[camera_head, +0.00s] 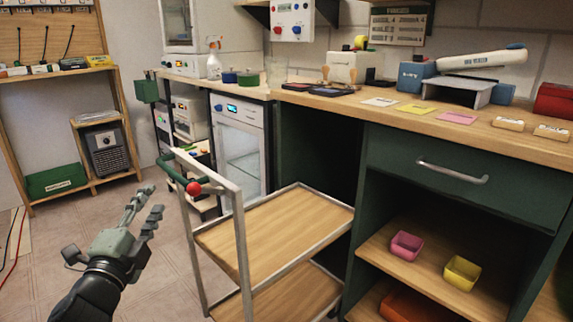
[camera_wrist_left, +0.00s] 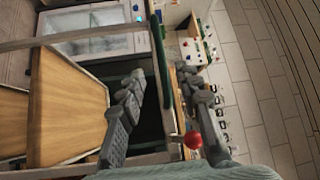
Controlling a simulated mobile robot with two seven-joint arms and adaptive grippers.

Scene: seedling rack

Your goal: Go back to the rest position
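My left gripper (camera_head: 146,205) is open and empty, in the air left of the cart's handle in the head view. In the left wrist view its two grey fingers (camera_wrist_left: 166,88) stand apart with nothing held between them. The cart (camera_head: 232,205) has a metal frame, wooden shelves and a green handle bar (camera_head: 186,168) with a red knob (camera_head: 193,188). In the left wrist view the red knob (camera_wrist_left: 193,140) shows beyond the right finger. My right gripper is not in view.
A green workbench (camera_head: 470,185) with a wooden top stands close behind and right of the cart. A wooden rack (camera_head: 72,188) stands at the far left. Tiled floor left of the cart is mostly clear.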

